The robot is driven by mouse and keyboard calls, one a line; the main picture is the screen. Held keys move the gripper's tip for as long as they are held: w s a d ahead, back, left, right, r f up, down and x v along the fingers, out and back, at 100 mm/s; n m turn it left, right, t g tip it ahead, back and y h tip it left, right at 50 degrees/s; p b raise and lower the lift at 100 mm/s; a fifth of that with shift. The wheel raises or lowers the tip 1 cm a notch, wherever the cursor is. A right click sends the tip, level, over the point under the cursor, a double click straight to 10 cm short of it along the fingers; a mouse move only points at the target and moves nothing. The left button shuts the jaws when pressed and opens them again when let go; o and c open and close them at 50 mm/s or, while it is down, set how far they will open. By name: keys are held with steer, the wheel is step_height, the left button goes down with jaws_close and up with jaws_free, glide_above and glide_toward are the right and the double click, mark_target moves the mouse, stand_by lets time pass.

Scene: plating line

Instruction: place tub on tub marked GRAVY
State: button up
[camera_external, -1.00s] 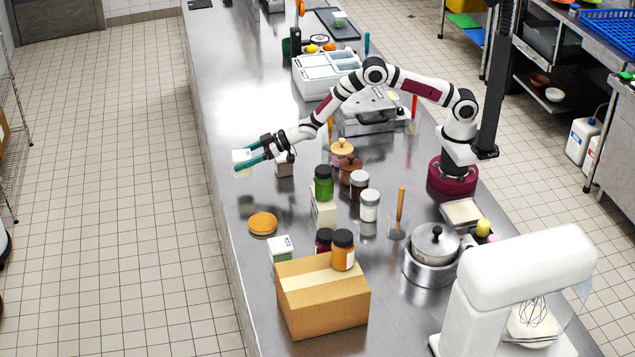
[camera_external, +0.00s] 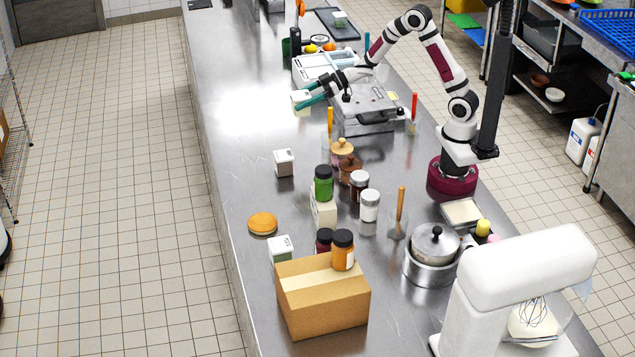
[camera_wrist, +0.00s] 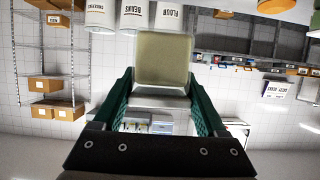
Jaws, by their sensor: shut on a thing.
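My gripper (camera_external: 311,100) has green fingers and is shut on a small pale tub (camera_external: 301,97). It holds the tub beside the white sectioned container, toward the far end of the counter. In the wrist view the tub (camera_wrist: 162,60) shows its plain yellowish face between the green fingers (camera_wrist: 160,95). A third tub (camera_external: 281,251) with a green lower part stands behind the cardboard box. The tubs' labels are too small to read, so I cannot tell which is marked GRAVY.
A metal appliance (camera_external: 366,111) and a white sectioned container (camera_external: 322,65) are near my gripper. Several jars, an orange disc (camera_external: 262,223), a cardboard box (camera_external: 322,300), a pot (camera_external: 433,258) and a mixer stand nearer the camera. The counter's left strip is mostly clear.

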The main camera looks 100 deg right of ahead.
steer(key=shift+w+a+f, duration=1.05)
steer(key=shift+w+f, duration=0.25)
steer(key=shift+f, duration=0.35)
steer(key=shift+w+a+f, duration=1.1)
steer(key=shift+w+f, duration=0.15)
steer(key=shift+f, duration=0.45)
steer(key=shift+w+a+f, duration=1.05)
steer(key=shift+w+f, duration=0.25)
steer(key=shift+f, duration=0.35)
steer(key=shift+f, duration=0.1)
steer(key=o, duration=1.5)
